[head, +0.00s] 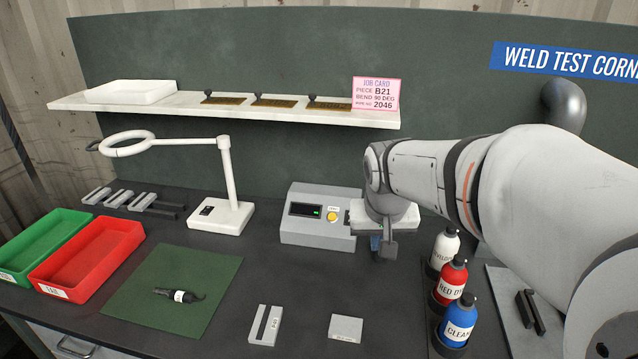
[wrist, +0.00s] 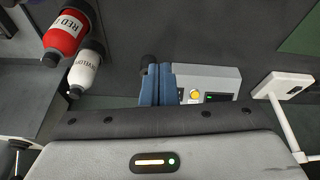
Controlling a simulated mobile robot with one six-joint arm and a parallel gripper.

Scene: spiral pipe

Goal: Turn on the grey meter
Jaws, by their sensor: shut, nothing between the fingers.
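The grey meter (head: 315,232) stands on the bench in the middle of the head view, with a dark display and a round yellow button (head: 332,216) on its sloped face. A small green mark shows on the display. My gripper (head: 376,243) is just right of the meter, mostly hidden behind my wrist. In the wrist view, my gripper's blue fingers (wrist: 157,72) are shut and empty, beside the meter (wrist: 208,75). The yellow button (wrist: 194,94) lies a little to the side of the fingers there. I cannot tell whether the fingers touch the meter.
A white lamp (head: 221,217) stands left of the meter. Several bottles, one red (head: 451,281), stand right of my gripper. Green (head: 38,262) and red (head: 78,275) trays and a green mat (head: 205,262) are at left. A shelf (head: 220,108) hangs behind. Two small blocks lie in front.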

